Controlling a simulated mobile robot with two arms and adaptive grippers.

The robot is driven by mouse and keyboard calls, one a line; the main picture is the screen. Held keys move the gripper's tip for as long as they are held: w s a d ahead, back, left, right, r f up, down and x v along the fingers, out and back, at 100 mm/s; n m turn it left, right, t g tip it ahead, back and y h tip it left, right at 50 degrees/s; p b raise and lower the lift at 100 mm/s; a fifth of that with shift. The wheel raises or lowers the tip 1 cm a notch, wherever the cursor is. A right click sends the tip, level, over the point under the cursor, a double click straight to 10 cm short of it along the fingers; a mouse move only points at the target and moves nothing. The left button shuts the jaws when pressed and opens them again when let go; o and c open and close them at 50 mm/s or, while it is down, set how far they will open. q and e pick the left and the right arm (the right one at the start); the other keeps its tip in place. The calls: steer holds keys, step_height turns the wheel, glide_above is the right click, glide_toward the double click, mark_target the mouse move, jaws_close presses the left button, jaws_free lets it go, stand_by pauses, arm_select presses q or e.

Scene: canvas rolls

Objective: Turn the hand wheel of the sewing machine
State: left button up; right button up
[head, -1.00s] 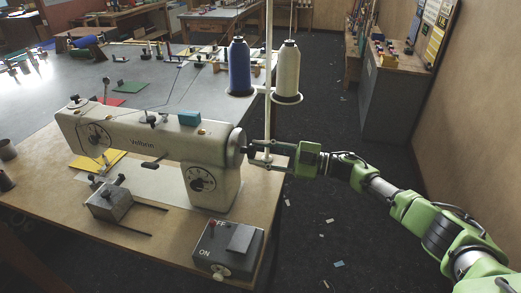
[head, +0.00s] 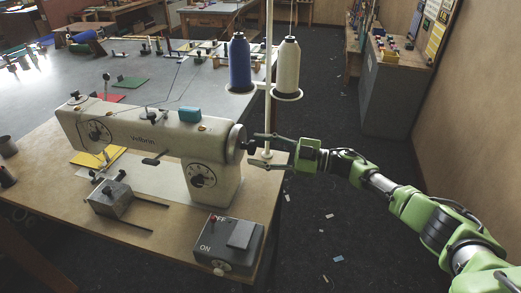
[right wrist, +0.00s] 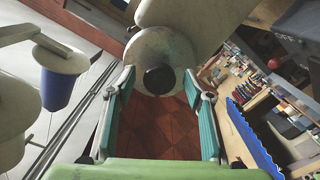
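The cream sewing machine (head: 150,140) stands on the wooden table top. Its hand wheel (head: 237,143) is on the right end of the machine. In the right wrist view the wheel (right wrist: 172,50) is a grey disc with a dark round hub (right wrist: 159,79). My right gripper (head: 252,150) is open, with its fingers pointing left at the wheel. In the right wrist view its teal-padded fingers (right wrist: 159,76) are spread, with the hub between the tips and space on both sides. I cannot tell how close the tips are to the disc. My left gripper is out of view.
A thread stand with a blue spool (head: 240,62) and a white spool (head: 288,68) rises just behind my right gripper. A grey switch box (head: 230,243) sits at the table's front right corner. The floor right of the table is open, with scattered scraps.

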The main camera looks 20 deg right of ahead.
steer(key=v, duration=1.2)
steer(key=n+b, duration=1.4)
steer(key=n, duration=1.6)
glide_toward(243, 146)
steer(key=x, duration=0.7)
steer(key=shift+w+d+f, duration=0.15)
steer(key=shift+w+f, duration=0.25)
steer(key=shift+w+a+f, duration=0.1)
steer(key=shift+w+a, duration=0.1)
steer(key=shift+a, duration=0.1)
steer(key=shift+c, duration=0.3)
